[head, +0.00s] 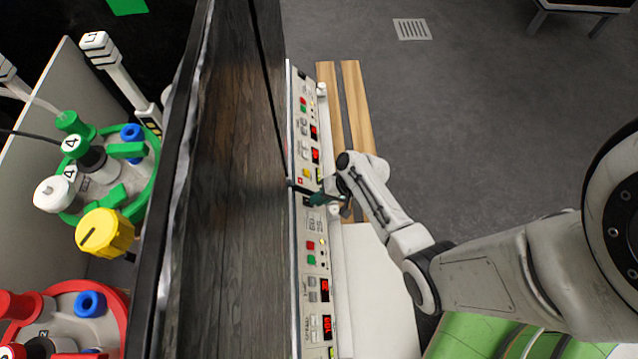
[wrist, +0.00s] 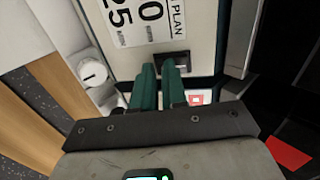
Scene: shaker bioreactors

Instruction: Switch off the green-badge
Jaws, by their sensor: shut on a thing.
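In the head view my gripper (head: 318,198) is at the middle of a long pale control panel (head: 312,262), between two sets of red and green buttons and lit displays. In the wrist view its teal fingers (wrist: 161,78) are close together, with their tips at a small black switch (wrist: 178,59) below a printed label. The fingers hide part of the switch, so its position cannot be told. Left of a dark wooden wall, a vessel with a green-rimmed lid (head: 140,185) stands above a red-rimmed one (head: 108,293). A green patch (head: 128,5) shows at the top.
The dark wooden wall (head: 235,200) stands beside the panel on the left. Wooden slats (head: 357,100) and a white surface (head: 370,270) lie to its right. A white round knob (wrist: 93,72) is left of the fingers. Grey floor is open farther right.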

